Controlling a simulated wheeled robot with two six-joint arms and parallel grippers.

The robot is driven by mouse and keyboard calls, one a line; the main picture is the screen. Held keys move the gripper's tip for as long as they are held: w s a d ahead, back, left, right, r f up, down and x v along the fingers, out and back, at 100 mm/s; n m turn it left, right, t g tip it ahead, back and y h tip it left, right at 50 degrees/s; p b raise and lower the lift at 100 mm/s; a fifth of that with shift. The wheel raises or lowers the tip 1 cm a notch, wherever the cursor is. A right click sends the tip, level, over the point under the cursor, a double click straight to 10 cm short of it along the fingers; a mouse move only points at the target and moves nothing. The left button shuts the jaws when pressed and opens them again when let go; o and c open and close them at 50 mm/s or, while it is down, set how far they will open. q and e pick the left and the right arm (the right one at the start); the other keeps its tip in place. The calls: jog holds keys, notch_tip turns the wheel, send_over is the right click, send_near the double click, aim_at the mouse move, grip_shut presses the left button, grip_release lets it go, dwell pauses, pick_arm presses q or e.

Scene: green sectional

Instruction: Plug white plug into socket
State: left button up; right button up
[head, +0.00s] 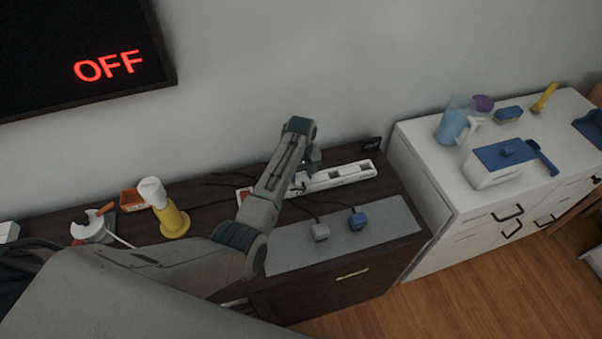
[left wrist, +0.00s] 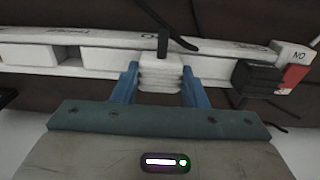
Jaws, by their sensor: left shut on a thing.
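My left gripper (left wrist: 160,85) is shut on the white plug (left wrist: 160,73), whose ribbed body sits between the two blue fingers. A dark cord stub rises from the plug. In the left wrist view the plug overlaps the white power strip (left wrist: 100,58); I cannot tell whether its prongs are in a socket. In the head view my left gripper (head: 303,172) is at the power strip (head: 335,175), and the arm hides most of the plug and part of the strip. My right gripper is not in view.
A black plug (left wrist: 258,77) sits at the strip beside the red switch (left wrist: 295,76). A grey plug (head: 320,232) and a blue plug (head: 358,220) rest on the grey mat (head: 395,218). A yellow-and-white bottle (head: 174,222) stands left of my arm. A screen (head: 70,50) reads OFF.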

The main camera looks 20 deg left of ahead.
aim_at(301, 176)
pick_arm(q)
jog(key=o, duration=1.1)
jog(key=shift+c, duration=0.2)
notch_tip(301, 176, up, 11)
jog(key=b, duration=0.2)
jog(key=shift+s+f, duration=0.1)
jog(key=shift+f, duration=0.1)
